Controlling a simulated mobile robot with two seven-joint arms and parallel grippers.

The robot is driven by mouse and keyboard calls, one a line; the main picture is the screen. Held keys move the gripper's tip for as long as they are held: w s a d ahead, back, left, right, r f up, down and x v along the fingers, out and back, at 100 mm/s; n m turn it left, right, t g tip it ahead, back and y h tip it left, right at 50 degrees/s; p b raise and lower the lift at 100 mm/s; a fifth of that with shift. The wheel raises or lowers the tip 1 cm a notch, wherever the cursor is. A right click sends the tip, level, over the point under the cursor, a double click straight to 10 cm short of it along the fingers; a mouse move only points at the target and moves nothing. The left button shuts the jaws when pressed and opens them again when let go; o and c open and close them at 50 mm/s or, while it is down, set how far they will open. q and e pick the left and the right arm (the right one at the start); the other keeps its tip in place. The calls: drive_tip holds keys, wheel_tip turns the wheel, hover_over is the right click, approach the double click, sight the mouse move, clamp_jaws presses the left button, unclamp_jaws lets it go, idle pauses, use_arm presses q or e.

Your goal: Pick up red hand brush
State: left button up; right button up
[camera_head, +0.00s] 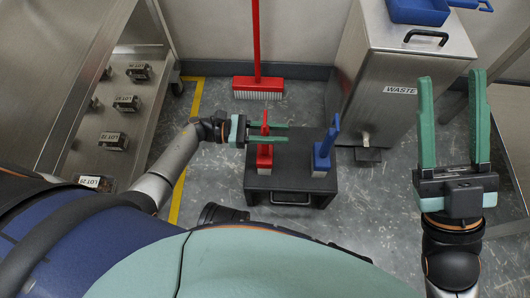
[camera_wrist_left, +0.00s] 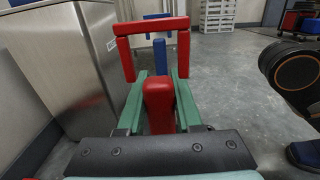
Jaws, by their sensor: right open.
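The red hand brush (camera_head: 264,153) stands upright on the dark stool (camera_head: 318,186). My left gripper (camera_head: 286,132) reaches in from the left, its two green fingers on either side of the red handle. In the left wrist view a red block (camera_wrist_left: 159,105) sits between the fingers, with a red frame-like part (camera_wrist_left: 150,26) beyond them. Whether the fingers press on it or only flank it cannot be told. A blue hand brush (camera_head: 322,155) stands to the right on the same stool. My right gripper (camera_head: 451,88) is open and empty, at the right, well away from the stool.
A metal waste bin (camera_head: 385,85) stands behind and right of the stool, with a blue tray (camera_head: 418,10) on top. A red broom (camera_head: 257,84) leans at the back wall. A metal rack (camera_head: 78,85) with labelled lots is at left.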

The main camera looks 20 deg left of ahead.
use_arm(q)
clamp_jaws()
idle(0.9)
